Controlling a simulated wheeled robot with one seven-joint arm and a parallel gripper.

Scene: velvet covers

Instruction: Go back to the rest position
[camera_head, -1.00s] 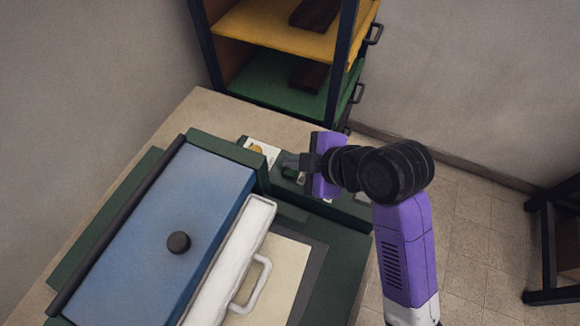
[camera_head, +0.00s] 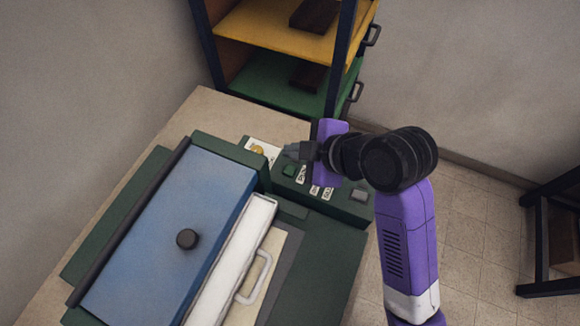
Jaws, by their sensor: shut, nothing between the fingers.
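My gripper (camera_head: 293,153), at the end of my purple and black arm, is shut and empty. It hangs above the left part of a dark green control panel (camera_head: 330,200). A green button (camera_head: 289,170) sits on the panel just below the fingertips, with a gap showing in the picture. A grey button (camera_head: 359,194) and several small white labels (camera_head: 315,189) are also on the panel. My purple palm hides part of the panel's back edge.
A shelf with yellow (camera_head: 285,30) and green (camera_head: 270,82) trays stands behind. A dark stand (camera_head: 550,245) is at right. Floor (camera_head: 480,220) between is clear.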

